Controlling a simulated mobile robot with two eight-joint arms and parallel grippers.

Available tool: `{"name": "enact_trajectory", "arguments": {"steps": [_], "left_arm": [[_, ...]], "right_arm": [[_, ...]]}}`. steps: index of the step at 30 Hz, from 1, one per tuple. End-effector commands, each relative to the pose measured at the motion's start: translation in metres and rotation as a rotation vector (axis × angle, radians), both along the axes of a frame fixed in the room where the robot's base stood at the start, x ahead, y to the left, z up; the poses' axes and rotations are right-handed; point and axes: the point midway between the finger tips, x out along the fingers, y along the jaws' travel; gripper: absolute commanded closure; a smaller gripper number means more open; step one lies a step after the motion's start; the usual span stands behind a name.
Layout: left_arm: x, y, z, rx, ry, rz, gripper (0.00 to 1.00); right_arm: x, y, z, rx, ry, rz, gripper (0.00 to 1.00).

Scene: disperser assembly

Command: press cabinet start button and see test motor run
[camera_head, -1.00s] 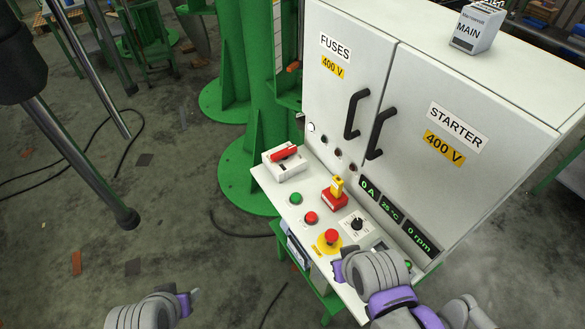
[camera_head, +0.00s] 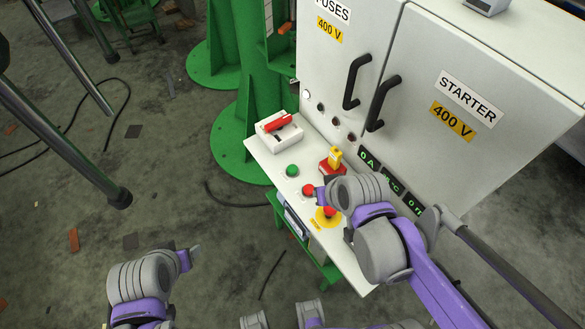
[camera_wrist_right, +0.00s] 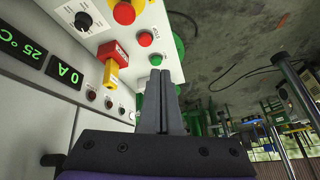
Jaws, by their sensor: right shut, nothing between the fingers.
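The starter cabinet (camera_head: 470,75) has a sloping control shelf. On it are a green button (camera_head: 292,171), a red button (camera_head: 308,190) and a red mushroom button (camera_head: 329,211) on a yellow disc. In the head view my right gripper (camera_head: 320,195) is near the red button. My left gripper (camera_head: 195,251) is low at the left, away from the cabinet. The display (camera_head: 367,157) reads 0 A. I cannot identify the test motor.
A red-handled switch box (camera_head: 279,132) sits at the shelf's far end. A red and yellow lock-like switch (camera_head: 333,161) and a black knob (camera_wrist_right: 83,20) are near the buttons. Dark lamps (camera_wrist_right: 107,103) line the cabinet. A green column (camera_head: 240,120) stands behind.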

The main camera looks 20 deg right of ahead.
Motion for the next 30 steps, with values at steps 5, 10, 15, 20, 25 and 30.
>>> {"name": "enact_trajectory", "arguments": {"steps": [5,10,15,20,25,30], "left_arm": [[-0.002,0.0,-0.008,0.0,0.004,0.0,0.38],[-0.004,0.0,-0.014,0.0,0.007,0.0,0.38],[-0.005,0.0,-0.017,0.0,0.009,0.0,0.38],[-0.005,0.0,-0.018,0.0,0.009,0.0,0.38],[-0.005,0.0,-0.018,0.0,0.009,0.0,0.38],[-0.005,0.0,-0.018,0.0,0.009,0.0,0.38]], "right_arm": [[0.075,0.01,-0.014,0.138,-0.049,-0.051,1.0],[0.137,0.013,-0.038,0.261,-0.097,-0.103,1.0],[0.179,0.012,-0.062,0.347,-0.134,-0.142,1.0],[0.196,0.011,-0.074,0.387,-0.152,-0.162,1.0],[0.2,0.011,-0.077,0.395,-0.156,-0.166,1.0],[0.199,0.011,-0.076,0.395,-0.155,-0.165,1.0]]}}
